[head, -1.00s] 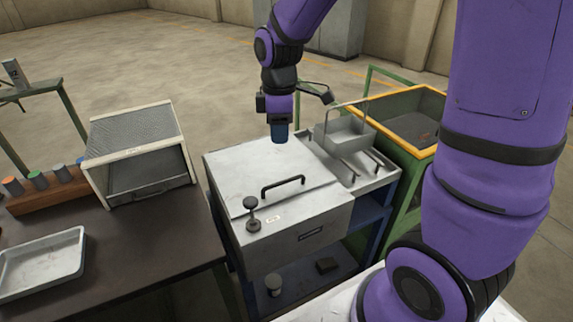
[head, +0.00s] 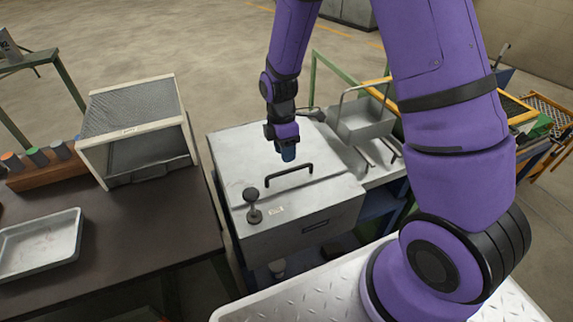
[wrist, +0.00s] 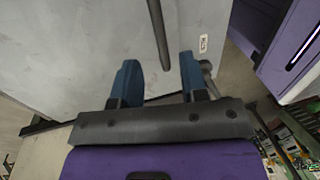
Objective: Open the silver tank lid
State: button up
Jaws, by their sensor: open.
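The silver tank lid (head: 238,155) is a flat pale metal cover lying shut on the tank (head: 335,217). A black bar handle (head: 289,174) stands on the lid near its front edge. My gripper (head: 288,154) is above the lid, just behind the handle in the head view. In the wrist view my gripper (wrist: 160,80) shows two blue fingers spread apart with nothing held between them. The dark handle (wrist: 158,35) lies ahead of the fingertips, and they seem apart from it. The lid (wrist: 85,45) also shows there.
A black knob (head: 252,197) stands at the lid's front left. A wire basket (head: 362,117) sits behind right of the tank. A mesh-covered box (head: 135,120) and a metal tray (head: 40,245) are on the dark table (head: 150,230) at left.

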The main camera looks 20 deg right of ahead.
aim_at(286, 166)
jog(key=shift+s+f, duration=0.25)
jog(key=shift+f, duration=1.05)
jog(key=shift+s+f, duration=0.25)
jog(key=shift+f, duration=1.05)
jog(key=shift+c, duration=0.4)
grip_shut()
